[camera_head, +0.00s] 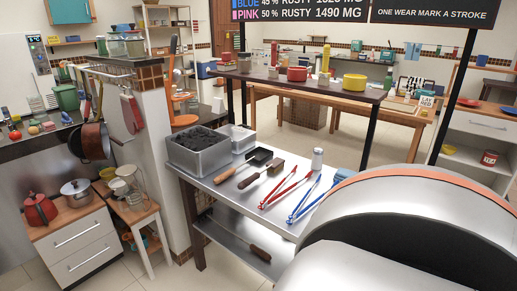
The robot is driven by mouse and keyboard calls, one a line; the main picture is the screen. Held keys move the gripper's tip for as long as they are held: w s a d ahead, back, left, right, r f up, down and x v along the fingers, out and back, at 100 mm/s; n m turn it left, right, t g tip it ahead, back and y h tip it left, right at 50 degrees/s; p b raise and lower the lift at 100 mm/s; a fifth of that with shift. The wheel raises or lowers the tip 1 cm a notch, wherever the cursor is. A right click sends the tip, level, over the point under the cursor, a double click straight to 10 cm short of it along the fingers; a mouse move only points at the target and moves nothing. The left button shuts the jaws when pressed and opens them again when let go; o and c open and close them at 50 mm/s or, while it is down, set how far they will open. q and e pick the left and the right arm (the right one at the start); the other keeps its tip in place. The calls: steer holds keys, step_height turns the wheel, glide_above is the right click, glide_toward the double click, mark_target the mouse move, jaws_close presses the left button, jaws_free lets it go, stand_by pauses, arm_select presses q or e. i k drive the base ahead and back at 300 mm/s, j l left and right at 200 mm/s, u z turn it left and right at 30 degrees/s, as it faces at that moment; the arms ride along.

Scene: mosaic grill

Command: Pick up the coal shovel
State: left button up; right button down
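What looks like the coal shovel (259,157), with a dark scoop and a wooden handle, lies on the metal side table. Its handle points to the front left and its scoop to the back right. It lies just left of a brush-like tool (262,173) with a dark handle and a brown head. A grey metal bin (203,160) full of dark coal stands behind it to the left. Neither of my grippers shows in this view.
Red tongs (287,188), blue tongs (304,200) and a shaker (317,158) occupy the table's right part. A large domed metal grill (400,225) fills the lower right. Another long tool (260,252) lies on the shelf below. The table's front left strip is bare.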

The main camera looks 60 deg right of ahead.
mark_target(260, 155)
steer(key=z, duration=1.35)
steer(key=i+j+u, duration=0.25)
steer(key=i, duration=0.2)
